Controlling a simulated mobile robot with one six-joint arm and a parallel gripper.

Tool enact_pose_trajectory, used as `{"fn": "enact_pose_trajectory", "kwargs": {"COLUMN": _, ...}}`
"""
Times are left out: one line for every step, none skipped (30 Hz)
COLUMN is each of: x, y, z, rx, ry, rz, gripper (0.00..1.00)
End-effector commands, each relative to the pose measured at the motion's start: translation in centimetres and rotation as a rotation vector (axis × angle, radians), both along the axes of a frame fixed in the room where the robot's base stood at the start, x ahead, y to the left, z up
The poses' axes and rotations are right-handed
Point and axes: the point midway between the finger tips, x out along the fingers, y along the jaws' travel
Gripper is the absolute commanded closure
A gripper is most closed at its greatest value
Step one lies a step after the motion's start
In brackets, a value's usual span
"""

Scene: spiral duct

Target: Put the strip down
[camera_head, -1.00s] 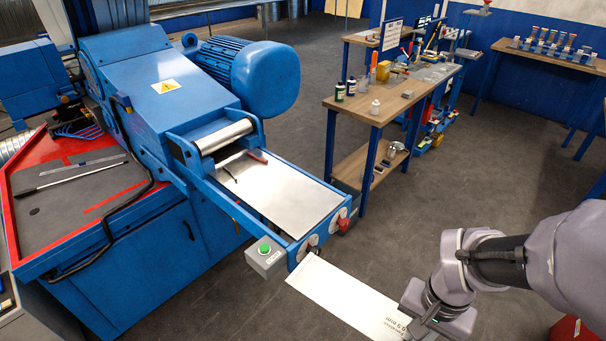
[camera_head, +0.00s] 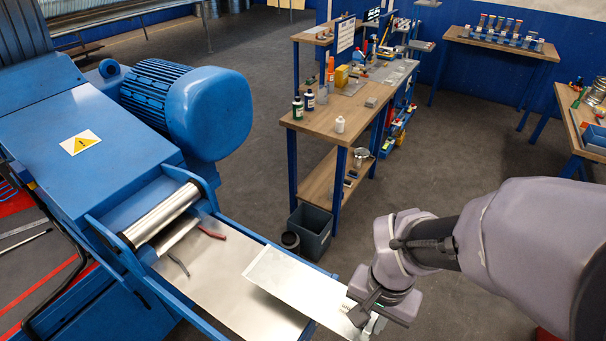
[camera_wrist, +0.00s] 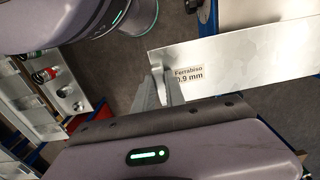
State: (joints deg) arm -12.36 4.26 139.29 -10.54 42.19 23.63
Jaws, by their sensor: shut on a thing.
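The strip (camera_head: 290,284) is a thin, flat, bright metal sheet. My gripper (camera_head: 366,312) is shut on its near right end, and the rest reaches left over the blue machine's flat metal bed (camera_head: 215,285). Whether the strip touches the bed or hangs just above it, I cannot tell. In the wrist view, my gripper's fingers (camera_wrist: 162,80) pinch the strip (camera_wrist: 250,58) at its edge, beside a printed label (camera_wrist: 188,74) reading "Ferrabiso 0.9 mm".
A red-handled tool (camera_head: 211,232) and a dark curved tool (camera_head: 178,263) lie on the bed before the machine's roller (camera_head: 160,216). A grey bin (camera_head: 310,232) stands on the floor beyond. A wooden workbench (camera_head: 345,118) holds bottles and tools.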

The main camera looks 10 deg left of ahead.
Motion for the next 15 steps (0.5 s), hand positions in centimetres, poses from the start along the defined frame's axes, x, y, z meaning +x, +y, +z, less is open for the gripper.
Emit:
{"fn": "enact_pose_trajectory", "kwargs": {"x": 0.2, "y": 1.5, "z": -0.2, "rx": 0.0, "ry": 0.0, "rz": 0.01, "gripper": 1.0}}
{"fn": "enact_pose_trajectory", "kwargs": {"x": 0.4, "y": 2.5, "z": -0.4, "rx": 0.0, "ry": 0.001, "rz": 0.011, "gripper": 1.0}}
{"fn": "enact_pose_trajectory", "kwargs": {"x": 0.6, "y": 4.0, "z": -0.5, "rx": 0.0, "ry": 0.0, "rz": 0.011, "gripper": 1.0}}
{"fn": "enact_pose_trajectory", "kwargs": {"x": 0.8, "y": 5.0, "z": -0.6, "rx": 0.0, "ry": 0.0, "rz": 0.011, "gripper": 1.0}}
{"fn": "enact_pose_trajectory", "kwargs": {"x": 1.0, "y": 6.1, "z": -0.7, "rx": 0.0, "ry": -0.001, "rz": 0.011, "gripper": 1.0}}
{"fn": "enact_pose_trajectory", "kwargs": {"x": 1.3, "y": 7.5, "z": -0.8, "rx": 0.0, "ry": 0.0, "rz": 0.011, "gripper": 1.0}}
{"fn": "enact_pose_trajectory", "kwargs": {"x": 1.4, "y": 8.4, "z": -0.9, "rx": 0.0, "ry": 0.0, "rz": 0.009, "gripper": 1.0}}
{"fn": "enact_pose_trajectory", "kwargs": {"x": 1.6, "y": 9.3, "z": -1.0, "rx": 0.0, "ry": 0.0, "rz": 0.008, "gripper": 1.0}}
{"fn": "enact_pose_trajectory", "kwargs": {"x": 1.8, "y": 10.4, "z": -1.0, "rx": 0.0, "ry": 0.0, "rz": 0.006, "gripper": 1.0}}
{"fn": "enact_pose_trajectory", "kwargs": {"x": 1.9, "y": 11.1, "z": -1.1, "rx": 0.0, "ry": 0.0, "rz": 0.006, "gripper": 1.0}}
{"fn": "enact_pose_trajectory", "kwargs": {"x": 2.0, "y": 11.6, "z": -1.1, "rx": 0.001, "ry": 0.0, "rz": 0.005, "gripper": 1.0}}
{"fn": "enact_pose_trajectory", "kwargs": {"x": 2.1, "y": 12.2, "z": -1.2, "rx": 0.0, "ry": 0.0, "rz": 0.003, "gripper": 1.0}}
{"fn": "enact_pose_trajectory", "kwargs": {"x": 2.2, "y": 12.5, "z": -1.2, "rx": 0.0, "ry": 0.0, "rz": 0.003, "gripper": 1.0}}
{"fn": "enact_pose_trajectory", "kwargs": {"x": 2.3, "y": 12.7, "z": -1.2, "rx": 0.001, "ry": 0.0, "rz": 0.002, "gripper": 1.0}}
{"fn": "enact_pose_trajectory", "kwargs": {"x": 2.3, "y": 13.2, "z": -1.2, "rx": 0.001, "ry": -0.001, "rz": 0.002, "gripper": 1.0}}
